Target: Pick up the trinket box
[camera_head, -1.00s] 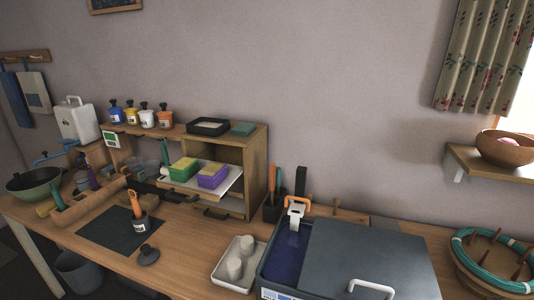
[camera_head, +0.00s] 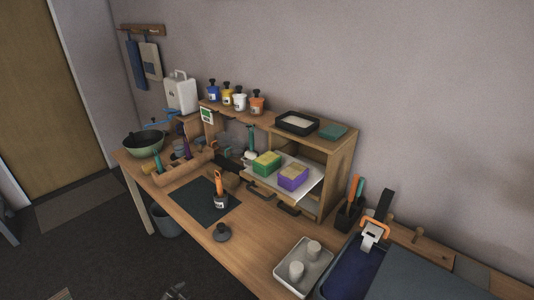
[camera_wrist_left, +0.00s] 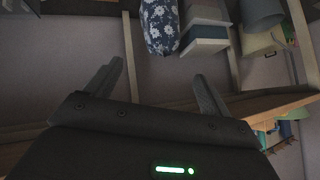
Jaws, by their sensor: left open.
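No object is clearly recognisable as the trinket box. Small box-shaped things in the head view are a green and yellow block (camera_head: 266,163) and a purple and tan block (camera_head: 293,178) side by side on a white board, and a flat teal block (camera_head: 333,131) on top of the wooden shelf unit. My left gripper (camera_wrist_left: 159,73) is open and empty in the left wrist view, its two fingers apart. A grey shape at the bottom edge of the head view may be part of it; I cannot tell. My right gripper is not in view.
The wooden table (camera_head: 248,250) carries a dark mat (camera_head: 205,208), a white tray (camera_head: 287,255) with two pale cups and a blue basin (camera_head: 345,283). Several small jars stand on the shelf. The wrist view shows a blue floral item (camera_wrist_left: 160,27) and wooden framing. Floor at left is open.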

